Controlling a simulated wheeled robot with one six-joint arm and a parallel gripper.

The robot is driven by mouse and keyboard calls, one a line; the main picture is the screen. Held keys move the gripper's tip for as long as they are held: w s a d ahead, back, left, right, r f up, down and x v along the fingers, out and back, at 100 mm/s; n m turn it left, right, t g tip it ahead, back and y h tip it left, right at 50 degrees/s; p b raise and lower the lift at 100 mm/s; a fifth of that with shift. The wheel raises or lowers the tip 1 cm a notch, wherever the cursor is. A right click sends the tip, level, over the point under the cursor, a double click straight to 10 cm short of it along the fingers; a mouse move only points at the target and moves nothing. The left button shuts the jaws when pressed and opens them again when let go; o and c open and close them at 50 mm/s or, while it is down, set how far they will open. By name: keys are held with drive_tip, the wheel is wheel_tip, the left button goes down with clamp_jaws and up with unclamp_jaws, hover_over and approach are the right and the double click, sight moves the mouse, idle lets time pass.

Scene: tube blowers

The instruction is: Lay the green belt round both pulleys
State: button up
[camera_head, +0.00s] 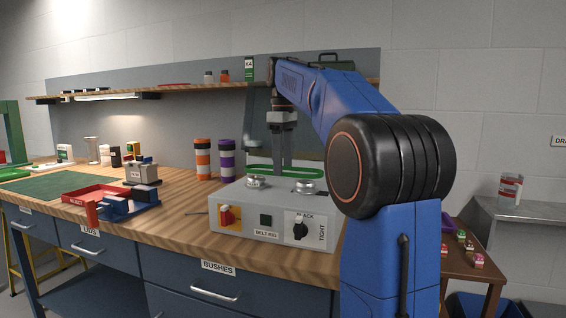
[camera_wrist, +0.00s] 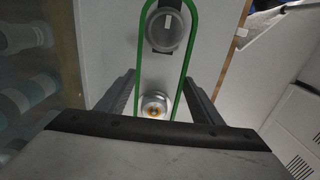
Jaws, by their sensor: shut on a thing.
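The green belt (camera_head: 315,174) is a long, thin loop held level in my gripper (camera_head: 282,163), whose fingers point down. In the head view it appears just above the two metal pulleys, the left pulley (camera_head: 256,182) and the right pulley (camera_head: 305,186), on top of the grey belt rig (camera_head: 246,223). In the wrist view the belt (camera_wrist: 188,40) outlines both pulleys, one at the top (camera_wrist: 167,30) and one between my fingers (camera_wrist: 155,105). The fingers stand either side of the loop. The belt's exact height over the pulleys is hard to judge.
The rig's front has a red switch (camera_head: 226,216) and a black SLACK/TIGHT knob (camera_head: 299,230). Orange (camera_head: 203,157) and purple (camera_head: 226,158) banded cylinders stand behind on the workbench. A red tray (camera_head: 95,199) and a blue fixture (camera_head: 128,207) lie to the left. A shelf (camera_head: 180,92) runs behind.

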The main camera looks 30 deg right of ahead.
drive_tip(key=shift+f, duration=2.15)
idle(0.4)
drive_tip(key=o, duration=1.1)
wheel_tip(320, 180, up, 12)
idle(0.5)
